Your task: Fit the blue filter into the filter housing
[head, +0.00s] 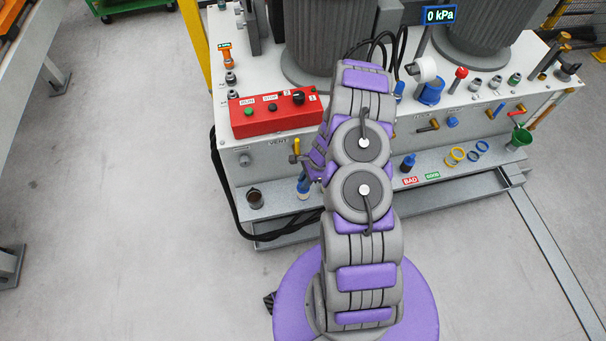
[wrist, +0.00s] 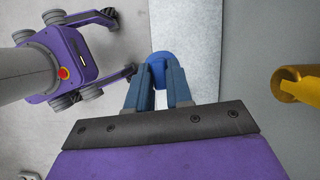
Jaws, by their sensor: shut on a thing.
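My gripper (wrist: 160,72) has blue fingers and is shut on the blue filter (wrist: 160,57), whose rounded blue end shows between the fingertips in the wrist view. In the head view my gripper (head: 304,183) is low in front of the machine, left of my arm, over the front shelf. A small pale piece shows just below the fingers there; I cannot tell whether it belongs to the filter. A blue cup-shaped fitting (head: 431,93) with a white round piece (head: 426,69) stands on the machine top at right. It may be the filter housing, but I cannot be sure.
A red control box (head: 275,112) sits on the machine's left top. A yellow handle (wrist: 298,84) is right of my fingers. Floor in front is clear.

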